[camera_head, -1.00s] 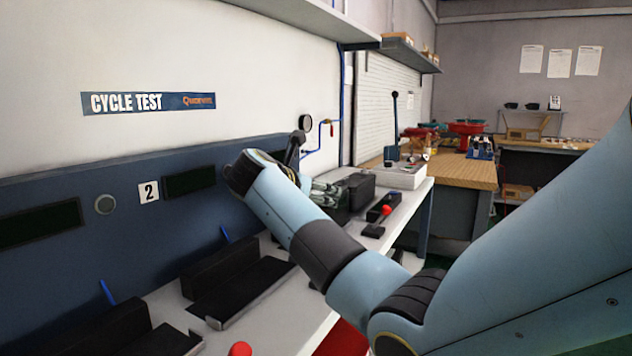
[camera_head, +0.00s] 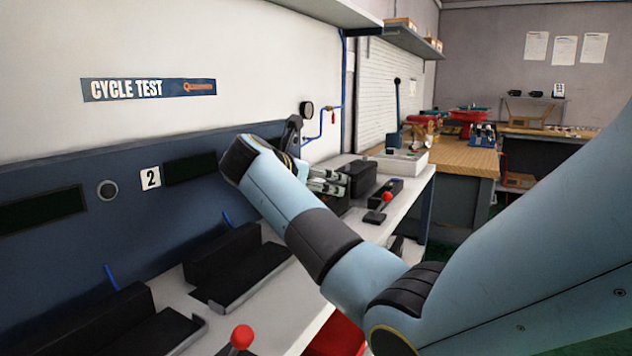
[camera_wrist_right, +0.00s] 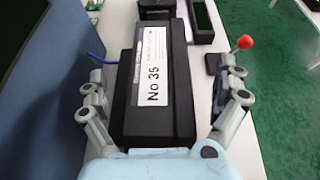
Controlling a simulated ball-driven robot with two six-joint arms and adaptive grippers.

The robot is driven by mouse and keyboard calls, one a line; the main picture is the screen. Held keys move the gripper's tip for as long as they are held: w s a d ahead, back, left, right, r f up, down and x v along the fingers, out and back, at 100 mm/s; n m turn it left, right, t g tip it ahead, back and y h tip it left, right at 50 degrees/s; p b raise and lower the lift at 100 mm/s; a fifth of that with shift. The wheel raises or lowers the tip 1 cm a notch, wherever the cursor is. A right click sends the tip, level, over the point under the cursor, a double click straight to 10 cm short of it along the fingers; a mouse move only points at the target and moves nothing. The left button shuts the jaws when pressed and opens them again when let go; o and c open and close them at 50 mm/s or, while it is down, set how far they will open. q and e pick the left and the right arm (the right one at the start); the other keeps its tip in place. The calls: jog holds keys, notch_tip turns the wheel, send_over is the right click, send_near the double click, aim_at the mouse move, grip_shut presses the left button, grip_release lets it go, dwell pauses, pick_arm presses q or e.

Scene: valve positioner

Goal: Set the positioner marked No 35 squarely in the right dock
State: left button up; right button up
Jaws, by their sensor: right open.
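The positioner marked No 35 (camera_wrist_right: 155,80) is a black block with a white label in the right wrist view. My right gripper (camera_wrist_right: 166,82) is open, with one finger on each side of the block and a visible gap at both sides. In the head view my right gripper (camera_head: 326,183) is over the far part of the bench, and my arm hides most of what is below it. Two black docks with blue rods stand nearer: the right one (camera_head: 240,268) and the left one (camera_head: 125,330). Both look empty. My left gripper is not in view.
A red-knobbed lever (camera_head: 385,200) stands just right of my gripper and shows in the wrist view (camera_wrist_right: 245,42). Another red knob (camera_head: 241,337) stands in front of the docks. A black box (camera_head: 362,178) lies beyond the gripper. The white bench (camera_head: 285,305) has free room in front.

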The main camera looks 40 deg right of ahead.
jog(key=v, duration=1)
jog(key=shift+a+r, duration=0.15)
jog(key=shift+r, duration=0.05)
jog(key=shift+s+f, duration=0.1)
